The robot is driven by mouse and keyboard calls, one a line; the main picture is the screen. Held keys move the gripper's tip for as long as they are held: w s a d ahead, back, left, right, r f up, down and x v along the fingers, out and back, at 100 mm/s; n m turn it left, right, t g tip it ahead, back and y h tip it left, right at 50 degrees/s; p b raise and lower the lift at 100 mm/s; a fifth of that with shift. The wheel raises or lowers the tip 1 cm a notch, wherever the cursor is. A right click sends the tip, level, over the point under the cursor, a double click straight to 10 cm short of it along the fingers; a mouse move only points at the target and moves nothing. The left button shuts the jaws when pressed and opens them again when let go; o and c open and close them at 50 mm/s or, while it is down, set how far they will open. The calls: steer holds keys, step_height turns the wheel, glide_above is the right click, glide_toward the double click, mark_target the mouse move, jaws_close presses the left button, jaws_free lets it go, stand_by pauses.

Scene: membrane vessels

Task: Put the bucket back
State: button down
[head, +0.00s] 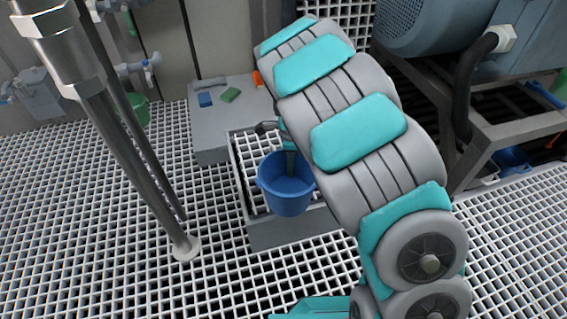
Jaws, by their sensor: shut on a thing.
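The fingertips are small and partly hidden by the bucket and my arm.
A grey block (210,135) behind the step carries a blue sponge (205,99), a green sponge (231,94) and an orange item (258,79). Steel pipes (125,150) stand at left. A green bucket (139,112) is behind them. A motor frame (500,131) is at right. Grated floor is open in front.

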steer(key=shift+w+a+f+b, duration=0.2)
steer(key=shift+w+a+f, duration=0.1)
steer(key=shift+w+f, duration=0.55)
steer(key=shift+w+a+f+b, duration=0.25)
steer(key=shift+w+f, duration=0.25)
steer(key=shift+w, duration=0.5)
steer(key=shift+w+a+f+b, duration=0.15)
steer(key=shift+w+a+f, duration=0.2)
steer(key=shift+w+f, duration=0.5)
steer(key=shift+w+r, duration=0.1)
steer(key=c, duration=1.3)
jaws_free()
